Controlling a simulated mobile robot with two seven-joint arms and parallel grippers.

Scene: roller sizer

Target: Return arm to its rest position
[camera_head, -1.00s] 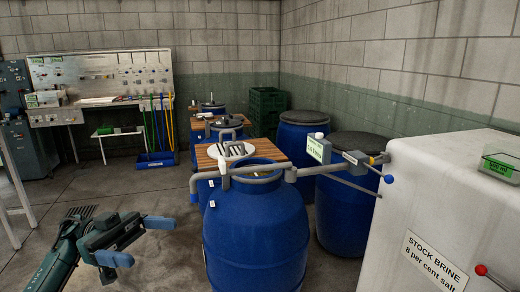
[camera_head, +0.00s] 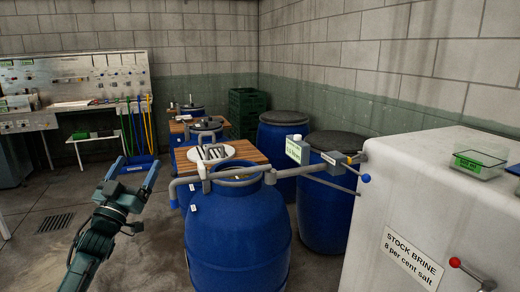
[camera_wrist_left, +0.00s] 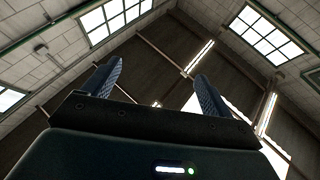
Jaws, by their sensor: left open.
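My left gripper (camera_head: 132,174) is open and empty at the left of the head view. Its two blue fingers stand apart and point up and away from me, over the floor to the left of the front blue barrel. In the left wrist view the gripper (camera_wrist_left: 158,92) also shows with its fingers spread. Nothing is between them; behind them are only the roof, skylights and upper walls. My right gripper does not show.
A large blue barrel (camera_head: 236,238) stands in the centre, with a grey pipe (camera_head: 320,178) across its top. A white tank labelled stock brine (camera_head: 400,215) stands on the right. A control bench (camera_head: 75,85) is at the back left. The floor around the drain (camera_head: 55,222) is clear.

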